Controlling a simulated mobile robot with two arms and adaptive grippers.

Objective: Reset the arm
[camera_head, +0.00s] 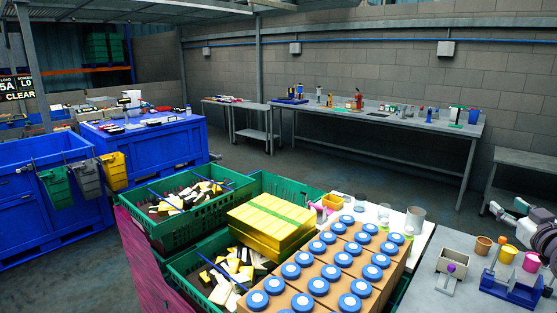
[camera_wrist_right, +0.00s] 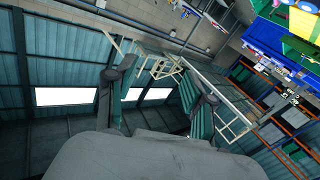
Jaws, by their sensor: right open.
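My right gripper (camera_head: 514,212) is at the right edge of the head view, partly cut off by the frame, raised above the grey table with cups. In the right wrist view its two dark fingers stand wide apart, and the space between them (camera_wrist_right: 158,92) is empty. Behind the fingers the wrist view shows wall cladding, bright windows and racks at a tilt. My left gripper is not in either view.
Below my right gripper, the grey table (camera_head: 420,285) holds several cups, a small box (camera_head: 447,282) and a blue stand (camera_head: 511,287). Cartons with blue-lidded jars (camera_head: 341,259), yellow packs (camera_head: 270,220) and green crates (camera_head: 200,220) fill the front middle. Floor (camera_head: 400,190) beyond is clear.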

